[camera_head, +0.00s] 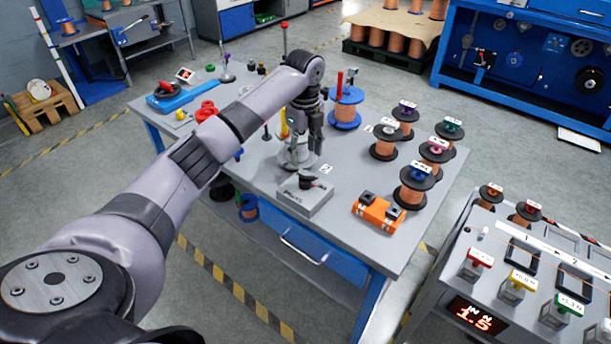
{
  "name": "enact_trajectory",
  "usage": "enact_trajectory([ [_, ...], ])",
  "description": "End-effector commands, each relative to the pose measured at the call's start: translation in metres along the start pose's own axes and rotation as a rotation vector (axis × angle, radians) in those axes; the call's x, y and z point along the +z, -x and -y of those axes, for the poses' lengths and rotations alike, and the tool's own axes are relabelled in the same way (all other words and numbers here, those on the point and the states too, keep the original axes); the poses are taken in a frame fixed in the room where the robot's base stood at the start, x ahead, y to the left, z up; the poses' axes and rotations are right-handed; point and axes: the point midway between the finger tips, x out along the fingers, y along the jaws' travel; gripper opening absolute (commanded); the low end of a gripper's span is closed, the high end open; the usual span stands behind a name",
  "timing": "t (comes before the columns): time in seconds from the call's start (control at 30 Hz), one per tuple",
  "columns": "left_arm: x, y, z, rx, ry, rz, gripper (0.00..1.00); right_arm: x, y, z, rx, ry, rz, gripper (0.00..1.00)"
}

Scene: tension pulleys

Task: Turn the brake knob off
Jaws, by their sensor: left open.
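A grey box (304,199) with a black knob (307,182) on top sits near the front edge of the grey workbench. It is the likeliest brake knob, but its lettering is too small to read. My left gripper (307,145) points down just behind the box, open and apart from the knob. It partly hides a round grey stand (295,157) behind it. My right gripper is not in view.
An orange block (378,212) and several copper-wire spools (417,187) stand right of the box. A blue spool (345,108) stands behind. A blue tool with a red knob (170,89) lies far left. A second bench (500,260) stands at right.

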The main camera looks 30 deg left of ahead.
Motion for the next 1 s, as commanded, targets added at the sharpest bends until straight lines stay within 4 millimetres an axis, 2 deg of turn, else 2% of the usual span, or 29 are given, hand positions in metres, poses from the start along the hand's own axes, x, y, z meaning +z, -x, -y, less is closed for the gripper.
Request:
enact_trajectory([
  [0.2,-0.001,-0.048,-0.001,0.003,0.0,-0.002,0.5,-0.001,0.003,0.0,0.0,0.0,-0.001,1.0],
  [0.4,-0.001,-0.08,0.0,0.002,0.0,0.0,0.5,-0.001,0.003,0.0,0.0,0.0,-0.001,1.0],
  [0.6,-0.001,-0.093,0.0,-0.001,-0.001,0.0,0.5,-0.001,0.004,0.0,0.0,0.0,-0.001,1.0],
  [0.87,0.0,-0.095,0.0,-0.001,-0.001,0.0,0.5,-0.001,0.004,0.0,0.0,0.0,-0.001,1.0],
  [1.0,0.0,-0.094,0.0,-0.001,-0.001,0.0,0.42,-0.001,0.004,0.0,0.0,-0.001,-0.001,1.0],
])
